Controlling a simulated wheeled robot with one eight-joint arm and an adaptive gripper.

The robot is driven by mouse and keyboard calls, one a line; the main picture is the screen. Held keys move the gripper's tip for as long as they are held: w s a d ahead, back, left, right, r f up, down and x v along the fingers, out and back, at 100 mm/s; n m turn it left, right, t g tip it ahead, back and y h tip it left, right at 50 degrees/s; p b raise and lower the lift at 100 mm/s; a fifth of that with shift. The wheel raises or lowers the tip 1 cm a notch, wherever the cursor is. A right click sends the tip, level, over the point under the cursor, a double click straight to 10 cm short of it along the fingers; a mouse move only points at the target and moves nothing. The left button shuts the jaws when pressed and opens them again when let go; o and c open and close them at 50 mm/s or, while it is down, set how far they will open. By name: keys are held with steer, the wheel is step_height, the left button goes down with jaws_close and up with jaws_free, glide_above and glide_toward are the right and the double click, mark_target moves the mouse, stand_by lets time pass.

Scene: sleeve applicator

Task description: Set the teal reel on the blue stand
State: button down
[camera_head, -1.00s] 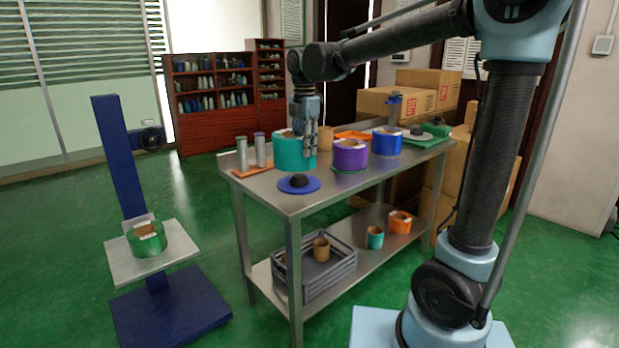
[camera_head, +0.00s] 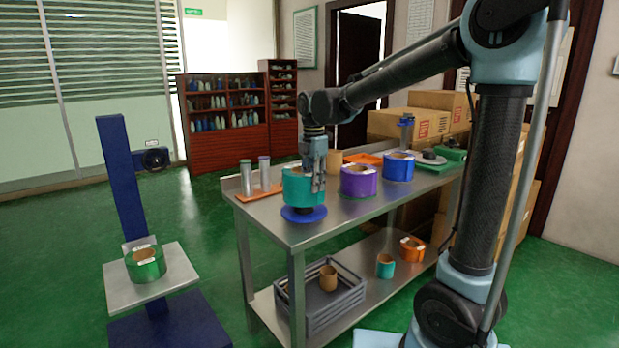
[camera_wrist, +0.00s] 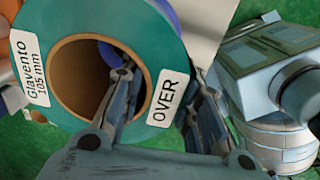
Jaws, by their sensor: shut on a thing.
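The teal reel (camera_head: 298,186) is upright at the front of the metal table, directly over the blue stand (camera_head: 303,216). The stand's round blue disc shows below the reel; its black dome is hidden. I cannot tell whether the reel touches the disc or hangs just above it. My gripper (camera_head: 317,184) points down and is shut on the reel's wall. In the wrist view the teal reel (camera_wrist: 73,19) shows its brown core and labels "Glavento 105 mm" and "OVER". One finger of my gripper (camera_wrist: 163,92) is inside the core, the other outside.
A purple reel (camera_head: 358,181) and a blue reel (camera_head: 398,167) stand to the right. Two grey cylinders (camera_head: 246,178) stand on an orange base at left. A green reel (camera_head: 145,264) sits on a separate pale platform (camera_head: 118,293). A grey crate (camera_head: 332,309) is on the lower shelf.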

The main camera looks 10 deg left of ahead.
steer(key=shift+f, duration=2.15)
steer(key=c, duration=1.2)
jaws_free()
steer(key=shift+r, duration=0.1)
